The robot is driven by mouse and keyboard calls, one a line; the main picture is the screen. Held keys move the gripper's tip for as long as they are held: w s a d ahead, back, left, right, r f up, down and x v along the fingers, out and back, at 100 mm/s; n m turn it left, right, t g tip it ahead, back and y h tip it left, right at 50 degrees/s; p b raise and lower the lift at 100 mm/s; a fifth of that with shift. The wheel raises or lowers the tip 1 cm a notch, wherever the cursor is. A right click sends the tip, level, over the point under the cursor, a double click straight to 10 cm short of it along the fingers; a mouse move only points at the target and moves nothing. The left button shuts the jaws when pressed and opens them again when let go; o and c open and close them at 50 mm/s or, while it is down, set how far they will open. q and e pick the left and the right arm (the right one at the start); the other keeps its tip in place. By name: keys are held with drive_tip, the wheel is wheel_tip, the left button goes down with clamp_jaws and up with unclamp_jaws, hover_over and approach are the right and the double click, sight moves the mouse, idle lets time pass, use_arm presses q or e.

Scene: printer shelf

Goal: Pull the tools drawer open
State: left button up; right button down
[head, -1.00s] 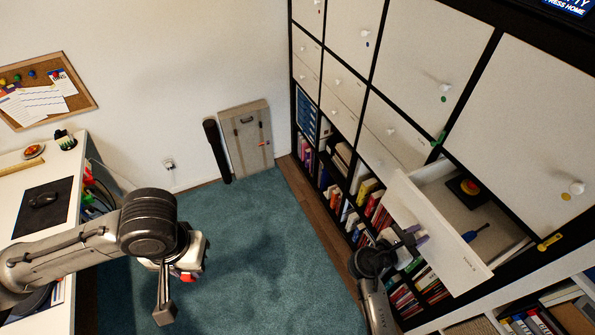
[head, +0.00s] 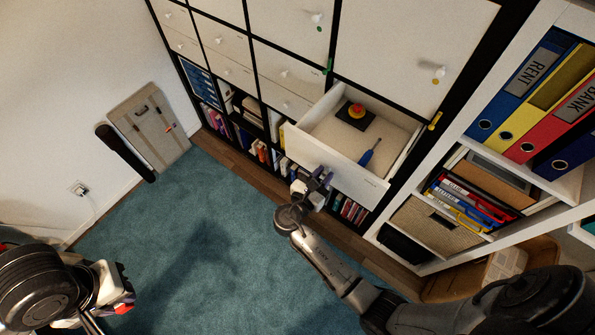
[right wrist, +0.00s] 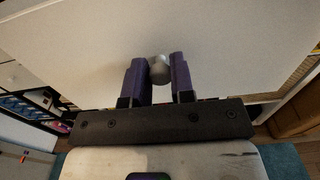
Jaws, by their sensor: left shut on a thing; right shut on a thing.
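The white tools drawer (head: 338,160) stands open in the dark-framed shelf unit. Inside it are a red push button on a black base (head: 357,113) and a blue-handled screwdriver (head: 370,152). My right gripper (head: 322,180) is at the drawer's front. In the right wrist view its purple fingers (right wrist: 158,75) are shut on the round drawer knob (right wrist: 159,68). My left gripper (head: 118,298) is at the lower left, over the carpet and away from the shelf. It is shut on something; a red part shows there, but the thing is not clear.
Closed white doors and drawers (head: 286,72) with knobs surround the open drawer. A white shelf with binders (head: 520,90) and a basket (head: 430,225) stands to the right. A folded case (head: 150,125) leans on the wall. The teal carpet (head: 210,230) is clear in the middle.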

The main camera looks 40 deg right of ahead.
drive_tip(key=c, duration=1)
unclamp_jaws()
use_arm(q)
drive_tip(key=shift+r, duration=0.25)
use_arm(e)
drive_tip(key=shift+s+a, duration=0.15)
drive_tip(key=shift+a, duration=0.3)
use_arm(q)
drive_tip(key=shift+r+p, duration=0.75)
drive_tip(key=shift+p, duration=0.25)
use_arm(e)
drive_tip(key=v, duration=0.6)
drive_tip(key=shift+a, duration=0.3)
drive_tip(key=shift+s, duration=0.1)
